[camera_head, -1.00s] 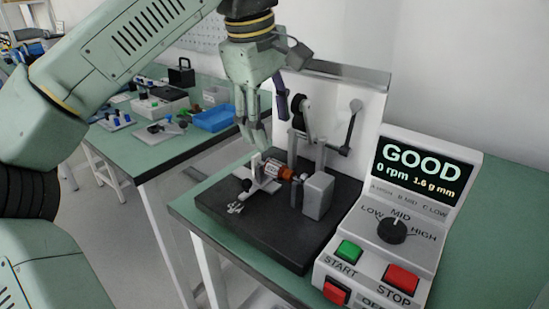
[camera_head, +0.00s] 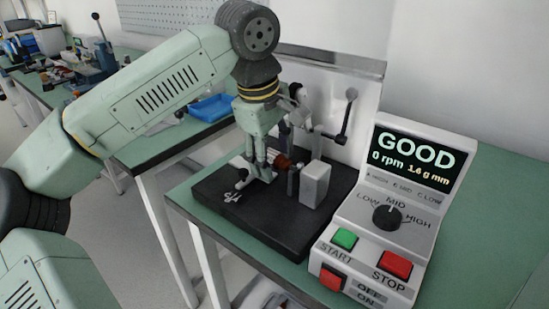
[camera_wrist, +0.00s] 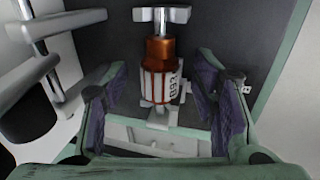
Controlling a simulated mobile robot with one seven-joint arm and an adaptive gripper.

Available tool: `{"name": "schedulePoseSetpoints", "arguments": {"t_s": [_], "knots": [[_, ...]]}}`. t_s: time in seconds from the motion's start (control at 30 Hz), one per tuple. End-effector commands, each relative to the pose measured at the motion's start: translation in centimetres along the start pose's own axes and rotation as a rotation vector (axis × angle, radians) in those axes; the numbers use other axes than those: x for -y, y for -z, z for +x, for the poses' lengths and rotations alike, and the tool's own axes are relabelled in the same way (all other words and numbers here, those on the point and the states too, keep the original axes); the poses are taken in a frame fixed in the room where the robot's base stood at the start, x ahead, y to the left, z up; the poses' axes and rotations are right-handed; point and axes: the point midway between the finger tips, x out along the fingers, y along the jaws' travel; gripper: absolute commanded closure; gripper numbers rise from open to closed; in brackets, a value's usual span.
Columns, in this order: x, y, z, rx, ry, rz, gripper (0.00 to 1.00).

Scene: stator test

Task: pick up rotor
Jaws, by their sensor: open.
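The rotor (camera_wrist: 160,75), with a copper-orange end and a white slotted body marked with dark digits, lies in the test stand between supports. My gripper (camera_head: 262,173) points down over the stand at the rotor. In the wrist view my gripper (camera_wrist: 165,100) is open, with one purple-padded finger on each side of the rotor and a gap to it on both sides.
The black base plate (camera_head: 265,225) carries the stand, with a grey block (camera_head: 315,184) right of the rotor. The control console (camera_head: 385,215) reads GOOD, 0 rpm, 1.6 g mm. A blue tray (camera_head: 212,108) sits on the bench behind.

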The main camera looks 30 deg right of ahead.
Motion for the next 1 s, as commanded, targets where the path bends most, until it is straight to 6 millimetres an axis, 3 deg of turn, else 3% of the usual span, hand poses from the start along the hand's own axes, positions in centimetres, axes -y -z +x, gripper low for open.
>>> {"name": "schedulePoseSetpoints", "arguments": {"t_s": [0.17, 0.9, 1.0], "knots": [[-0.01, 0.0, -0.02, 0.0, 0.0, 0.0, 0.48], [0.0, 0.01, -0.05, -0.001, 0.0, 0.0, 0.97], [0.0, 0.01, -0.05, -0.001, 0.0, 0.0, 1.0]]}}
